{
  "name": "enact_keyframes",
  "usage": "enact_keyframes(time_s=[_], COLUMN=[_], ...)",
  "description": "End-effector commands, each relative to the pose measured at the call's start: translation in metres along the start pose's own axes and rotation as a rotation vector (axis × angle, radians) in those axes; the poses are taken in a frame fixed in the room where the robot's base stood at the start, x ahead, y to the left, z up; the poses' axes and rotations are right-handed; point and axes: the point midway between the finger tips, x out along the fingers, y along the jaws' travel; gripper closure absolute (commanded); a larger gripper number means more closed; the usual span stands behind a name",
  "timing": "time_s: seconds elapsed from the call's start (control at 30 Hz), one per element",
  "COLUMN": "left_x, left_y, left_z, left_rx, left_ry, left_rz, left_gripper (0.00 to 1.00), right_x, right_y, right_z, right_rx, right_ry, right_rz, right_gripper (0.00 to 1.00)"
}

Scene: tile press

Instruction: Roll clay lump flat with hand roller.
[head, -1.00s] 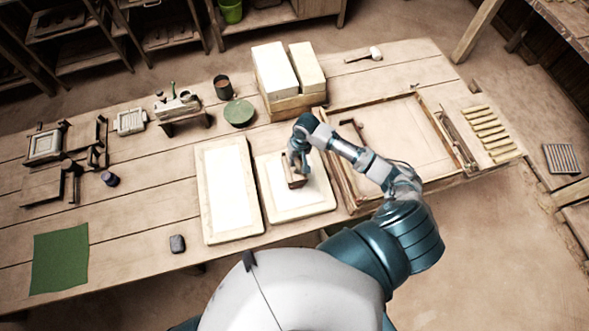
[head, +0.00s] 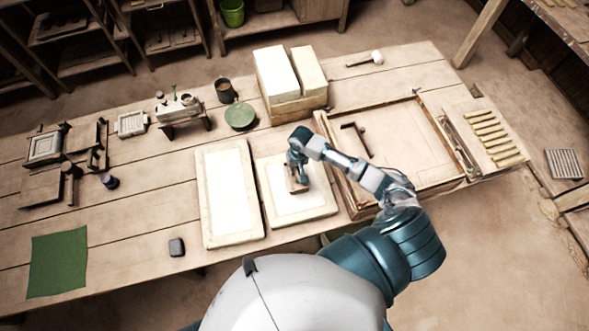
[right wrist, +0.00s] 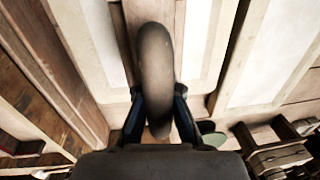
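My right gripper (head: 298,178) is over the right-hand pale slab (head: 316,205), near its middle. It is shut on a brown tool (head: 299,187), which looks like the hand roller. In the right wrist view, a dark brown rounded bar (right wrist: 155,70) stands between the two blue fingertips of the right gripper (right wrist: 160,105). The tool is at or just above the slab; I cannot tell if it touches. A clay lump cannot be made out apart from the slab's bright white surface. My left gripper is not in view.
A second pale slab (head: 206,210) lies to the left. A wooden frame (head: 335,165) with a dark red angled tool (head: 357,138) lies to the right. White blocks (head: 275,72) stand behind. A green mat (head: 58,262) and small grey block (head: 177,247) are at front left.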

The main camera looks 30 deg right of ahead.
Motion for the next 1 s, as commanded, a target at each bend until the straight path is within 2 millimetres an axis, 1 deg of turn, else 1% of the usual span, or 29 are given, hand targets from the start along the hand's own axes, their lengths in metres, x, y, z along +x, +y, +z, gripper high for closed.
enact_keyframes(time_s=[0.7, 0.83, 1.0], left_x=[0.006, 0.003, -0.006], left_y=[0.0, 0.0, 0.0], left_z=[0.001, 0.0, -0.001], left_rx=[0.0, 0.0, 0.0], left_ry=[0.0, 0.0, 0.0], left_rz=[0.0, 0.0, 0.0], left_gripper=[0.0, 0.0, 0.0], right_x=[0.018, 0.017, 0.015], right_y=[0.001, 0.003, 0.011], right_z=[-0.001, 0.0, 0.0], right_rx=[0.0, 0.0, 0.001], right_ry=[0.001, 0.0, -0.001], right_rz=[-0.002, -0.001, 0.0], right_gripper=[1.0, 1.0, 1.0])
